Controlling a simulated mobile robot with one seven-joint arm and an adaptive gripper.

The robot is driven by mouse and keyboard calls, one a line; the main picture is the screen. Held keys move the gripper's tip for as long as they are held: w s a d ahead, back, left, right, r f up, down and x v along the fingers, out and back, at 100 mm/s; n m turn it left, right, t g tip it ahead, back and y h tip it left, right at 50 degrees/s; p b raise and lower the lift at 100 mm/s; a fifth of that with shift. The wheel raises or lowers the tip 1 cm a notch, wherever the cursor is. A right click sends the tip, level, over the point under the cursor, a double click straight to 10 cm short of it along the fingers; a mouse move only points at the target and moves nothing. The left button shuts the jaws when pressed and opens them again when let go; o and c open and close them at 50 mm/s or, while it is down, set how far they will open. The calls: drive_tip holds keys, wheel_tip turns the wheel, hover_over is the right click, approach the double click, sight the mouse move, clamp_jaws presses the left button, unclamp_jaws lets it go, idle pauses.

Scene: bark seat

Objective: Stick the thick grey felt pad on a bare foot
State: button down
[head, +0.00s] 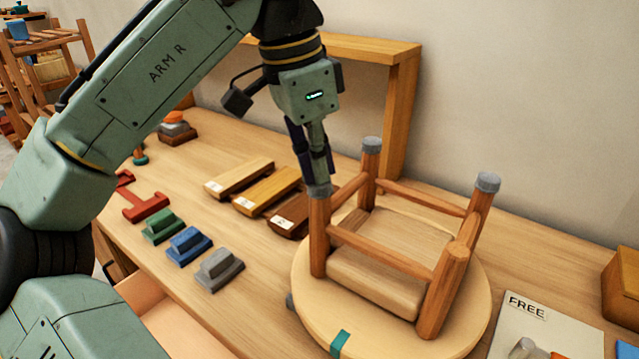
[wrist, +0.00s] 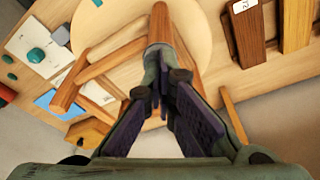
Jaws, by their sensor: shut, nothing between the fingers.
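A wooden stool (head: 385,265) lies upside down on a round turntable (head: 465,335), legs up. Grey pads cap its back-left foot (head: 371,146) and right foot (head: 487,182). The front foot (head: 457,250) is bare wood. A grey pad (head: 318,190) also shows on top of the front-left leg (head: 318,240). My gripper (head: 319,180) points down with its tips shut and empty, right at that pad; I cannot tell whether they touch it. In the wrist view the closed fingers (wrist: 160,92) cover much of the leg top.
Red, green, blue (head: 188,246) and grey blocks (head: 218,268) and several wooden slats (head: 268,190) lie left of the turntable. A card marked FREE (head: 540,325) with small pieces lies at right. A wooden frame (head: 400,110) stands behind the stool. A drawer (head: 175,310) is open at front.

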drive_tip(key=shift+d+p+v, duration=0.2)
drive_tip(key=shift+p+v, duration=0.9)
drive_tip(key=shift+w+r, duration=0.15)
drive_tip(key=shift+r, duration=1.7)
